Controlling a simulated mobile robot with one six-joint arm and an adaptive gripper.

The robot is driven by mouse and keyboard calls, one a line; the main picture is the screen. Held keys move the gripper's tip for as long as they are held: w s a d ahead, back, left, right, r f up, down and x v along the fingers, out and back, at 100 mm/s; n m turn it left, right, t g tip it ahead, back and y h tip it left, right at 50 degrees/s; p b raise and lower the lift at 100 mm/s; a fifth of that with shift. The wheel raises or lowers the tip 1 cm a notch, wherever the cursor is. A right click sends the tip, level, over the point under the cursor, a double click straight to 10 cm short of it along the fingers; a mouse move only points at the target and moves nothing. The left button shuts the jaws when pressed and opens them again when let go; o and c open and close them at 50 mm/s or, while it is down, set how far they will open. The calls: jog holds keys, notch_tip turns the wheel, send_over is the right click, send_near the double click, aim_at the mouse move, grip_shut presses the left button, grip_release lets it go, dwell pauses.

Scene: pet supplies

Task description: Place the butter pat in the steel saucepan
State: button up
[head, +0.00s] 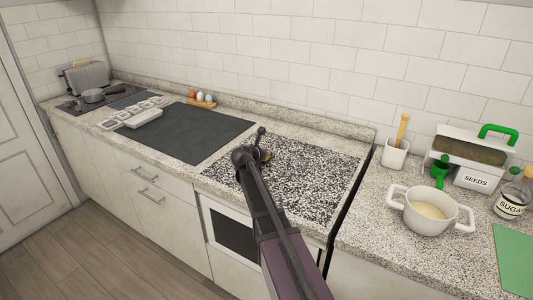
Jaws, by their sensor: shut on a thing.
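My gripper (264,155) is over the speckled black-and-white counter section, mostly hidden behind my own arm. A small yellow bit, likely the butter pat (267,156), shows at its jaws, and the gripper is shut on it. The fingertips are too small to make out clearly. A grey metal pan with a handle, likely the steel saucepan (94,96), stands on the dark hob at the far left, well away from my gripper. Its inside is hard to see.
A dark mat (190,132), a white tray with several pieces (140,117) and an egg holder (202,103) lie between. A toaster (84,77) stands behind the pan. A white pot (430,211), seeds box (472,178) and sugar jar (512,201) are at right.

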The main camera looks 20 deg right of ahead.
jog(key=shift+f, duration=0.2)
jog(key=o, duration=0.8)
jog(key=shift+r, duration=0.2)
jog(key=shift+r, duration=0.1)
jog(key=p+v, duration=0.4)
jog(key=v, duration=0.6)
jog(key=shift+s+a+r, duration=0.1)
jog(key=shift+s+a, duration=0.1)
jog(key=shift+s, duration=0.05)
jog(key=shift+s+a+r+p, duration=0.15)
jog(key=shift+s+a+p, duration=0.25)
jog(key=shift+a, duration=0.1)
